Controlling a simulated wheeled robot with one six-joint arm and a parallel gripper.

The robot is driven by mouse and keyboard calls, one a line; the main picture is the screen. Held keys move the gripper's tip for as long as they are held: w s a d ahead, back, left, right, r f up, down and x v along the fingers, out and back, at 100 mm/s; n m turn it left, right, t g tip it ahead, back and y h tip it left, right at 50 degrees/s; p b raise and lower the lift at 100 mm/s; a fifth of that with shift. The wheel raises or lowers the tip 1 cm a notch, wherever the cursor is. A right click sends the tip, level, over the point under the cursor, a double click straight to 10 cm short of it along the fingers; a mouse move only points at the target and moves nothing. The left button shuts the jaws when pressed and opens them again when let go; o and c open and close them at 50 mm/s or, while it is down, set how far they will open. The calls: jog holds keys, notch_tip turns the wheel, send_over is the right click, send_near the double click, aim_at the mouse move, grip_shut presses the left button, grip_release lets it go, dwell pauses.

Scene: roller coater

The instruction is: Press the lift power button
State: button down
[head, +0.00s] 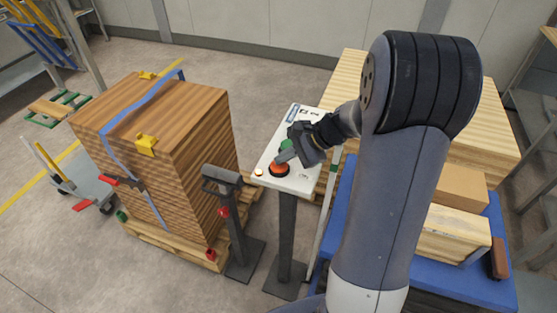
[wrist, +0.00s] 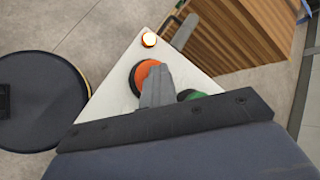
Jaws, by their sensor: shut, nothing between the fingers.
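A white control panel (head: 301,181) stands tilted on a grey post. It bears an orange-red button (head: 279,171) on a dark ring, a green button (head: 287,145) and a small lit yellowish button or lamp (head: 259,172) at its near left corner. I cannot read which one is labelled lift power. My gripper (head: 283,157) is shut and empty over the panel, its tips at the orange-red button's edge. In the wrist view the fingertips (wrist: 156,74) overlap the orange-red button (wrist: 141,72); contact cannot be told. The green button (wrist: 187,95) is partly hidden, and the lit one (wrist: 149,39) is clear.
A strapped stack of wooden boards (head: 205,140) on a pallet stands left of the panel. A grey post (head: 233,215) with a dark head stands between them. A blue table (head: 475,277) with wooden blocks is at right. Floor is open at front left.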

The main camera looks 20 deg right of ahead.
aim_at(284, 165)
jog(key=shift+r+p, duration=1.95)
jog(key=shift+r, duration=0.9)
